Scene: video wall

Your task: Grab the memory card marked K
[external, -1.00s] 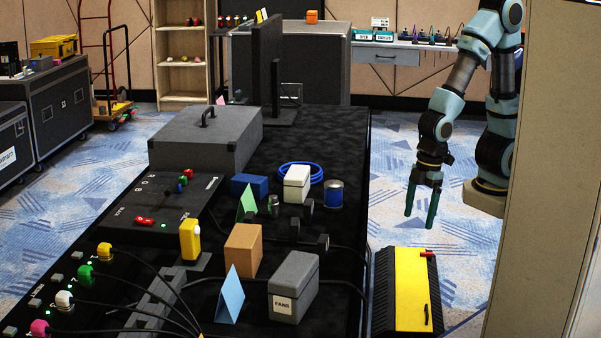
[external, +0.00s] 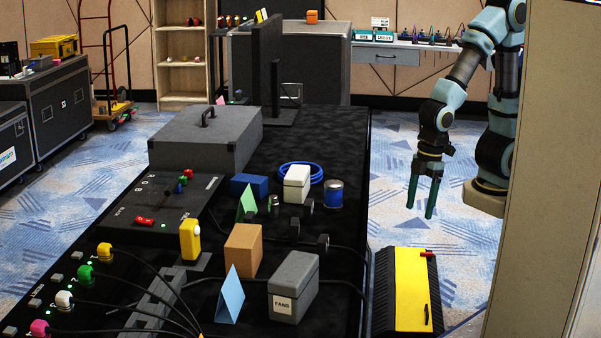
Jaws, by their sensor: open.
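My gripper (external: 421,197) hangs to the right of the black table, above the carpet. Its two green fingers point down, apart, with nothing between them. No memory card marked K can be made out in this view. Small boxes stand on the table: a grey box labelled FANS (external: 293,287), a white box (external: 297,184), an orange-brown box (external: 243,250) and a blue box (external: 249,185). Any card in or behind them is hidden.
The black table (external: 335,130) carries a large grey case (external: 206,138), a control panel (external: 150,205), a blue can (external: 333,194), cables and a monitor (external: 267,65). A yellow-topped case (external: 411,290) stands below my gripper.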

